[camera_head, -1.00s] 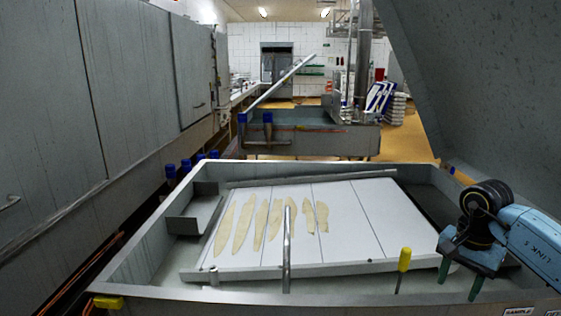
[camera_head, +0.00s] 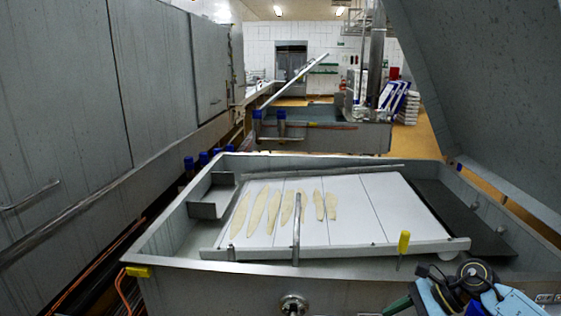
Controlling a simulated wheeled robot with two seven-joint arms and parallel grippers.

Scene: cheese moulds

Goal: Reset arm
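My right arm shows at the bottom right, in front of the metal vat (camera_head: 215,283). Its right gripper (camera_head: 402,302) points left at the lower edge of the picture. One green fingertip shows there, and the rest of the gripper is cut off or hidden, so its opening cannot be judged. Nothing is seen held in the visible part. My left arm and gripper are not in view.
A white board (camera_head: 375,208) lies in the vat with several pale, elongated pieces (camera_head: 272,210) on it. A yellow-handled tool (camera_head: 403,243) stands at its front right. Grey cabinets (camera_head: 60,110) line the left; a slanted grey panel (camera_head: 490,80) bounds the right.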

